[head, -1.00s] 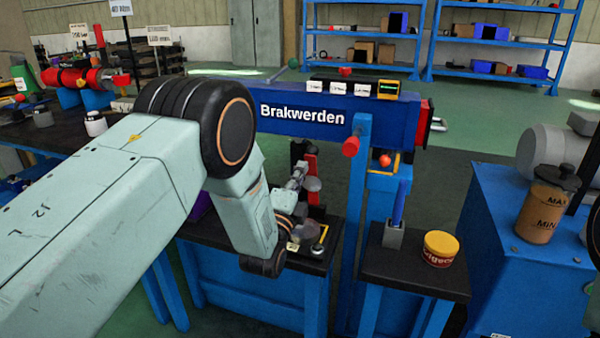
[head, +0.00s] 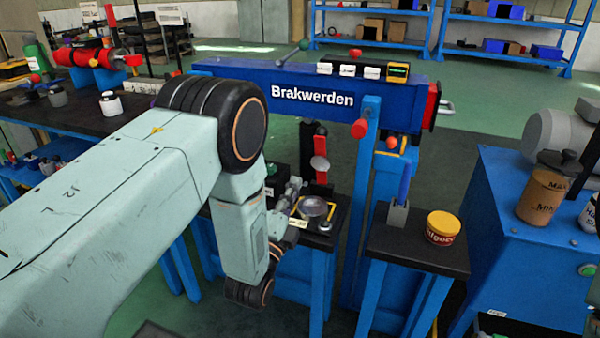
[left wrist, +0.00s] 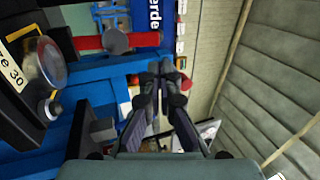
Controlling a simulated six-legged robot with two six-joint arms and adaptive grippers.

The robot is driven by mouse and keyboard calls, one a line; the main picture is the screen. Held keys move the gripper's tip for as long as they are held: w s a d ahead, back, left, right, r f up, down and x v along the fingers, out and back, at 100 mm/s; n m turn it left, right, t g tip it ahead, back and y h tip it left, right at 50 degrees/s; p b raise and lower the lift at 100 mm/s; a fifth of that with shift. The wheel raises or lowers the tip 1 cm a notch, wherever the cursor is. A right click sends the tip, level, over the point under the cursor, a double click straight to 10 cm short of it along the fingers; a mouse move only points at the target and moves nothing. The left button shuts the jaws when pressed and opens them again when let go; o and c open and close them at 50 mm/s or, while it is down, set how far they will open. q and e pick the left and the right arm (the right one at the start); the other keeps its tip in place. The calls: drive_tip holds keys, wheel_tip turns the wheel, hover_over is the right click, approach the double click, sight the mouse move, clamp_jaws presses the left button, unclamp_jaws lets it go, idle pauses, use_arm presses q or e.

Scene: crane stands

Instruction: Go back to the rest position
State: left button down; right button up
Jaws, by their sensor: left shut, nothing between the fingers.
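My left arm comes in from the left in the head view and bends down at a black elbow. My left gripper (head: 294,190) is beyond the forearm, partly hidden by it, over the small black-topped stand. In the left wrist view the two dark fingers of this gripper (left wrist: 166,70) come together at the tips, with nothing between them. The gripper is clear of the round glass dish (head: 314,207), which lies just to its right in the head view. My right gripper is not in view.
A blue crane beam marked Brakwerden (head: 310,97) stands behind the gripper. A red and yellow tin (head: 443,228) sits on the stand at right. A blue cabinet (head: 500,240) carries a brown jar (head: 541,190). A dark workbench (head: 60,115) is at the left.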

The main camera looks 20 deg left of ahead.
use_arm(q)
drive_tip(key=s+a+f+n+g+p, duration=0.1)
drive_tip(key=s+f+n+g, duration=0.5)
drive_tip(key=f, duration=0.4)
drive_tip(key=s+a+f+n+g, duration=0.1)
drive_tip(key=s+f+n+g, duration=0.5)
drive_tip(key=f, duration=0.3)
drive_tip(key=s+n+g+p, duration=0.4)
drive_tip(key=s+g, duration=0.5)
drive_tip(key=s, duration=2)
drive_tip(key=a+n, duration=0.1)
drive_tip(key=n, duration=0.1)
drive_tip(key=shift+f+n+g+y, duration=0.3)
drive_tip(key=shift+f+n+y, duration=0.1)
drive_tip(key=shift+w, duration=0.1)
drive_tip(key=shift+a, duration=0.15)
